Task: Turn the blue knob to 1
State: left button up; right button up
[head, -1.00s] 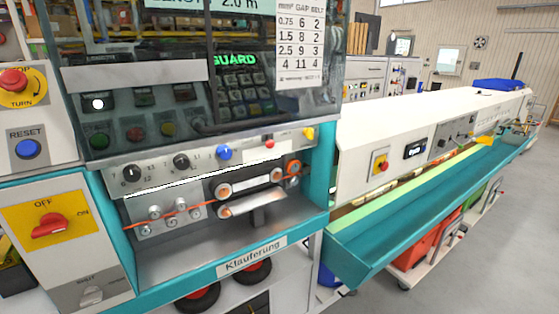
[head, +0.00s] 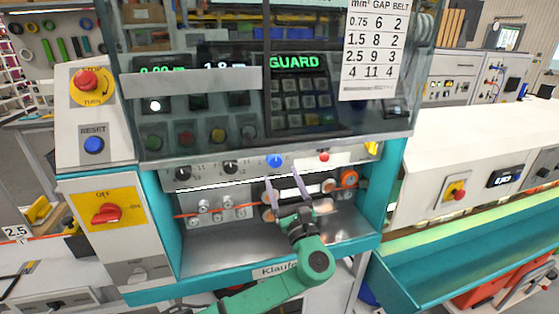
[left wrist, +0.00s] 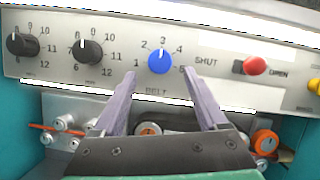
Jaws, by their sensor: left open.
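The blue knob (head: 275,160) sits on the machine's front strip, right of two black knobs. In the left wrist view the blue knob (left wrist: 160,60) has a scale around it from 1 to 5, with BELT below; its white mark points up, between 2 and 4, near 3. My left gripper (head: 284,181) is open just below and in front of the knob. In the left wrist view its two fingers (left wrist: 160,77) stand on either side of the knob's lower part, apart from each other and empty. Whether they touch the knob cannot be told. My right gripper is not in view.
Two black knobs (left wrist: 88,50) lie left of the blue one. A red knob (left wrist: 256,65) marked SHUT and OPEN is on its right. Rollers with an orange cable (head: 208,210) lie below the strip. A glass guard (head: 200,110) covers the panel above.

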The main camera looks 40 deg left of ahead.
aim_at(276, 166)
pick_arm(q)
jog(key=p+x, duration=0.1)
jog(key=x, duration=0.2)
jog(key=shift+w+a+r, duration=0.1)
jog(key=shift+w+r, duration=0.1)
jog(key=shift+a+r, duration=0.1)
jog(key=shift+a, duration=0.3)
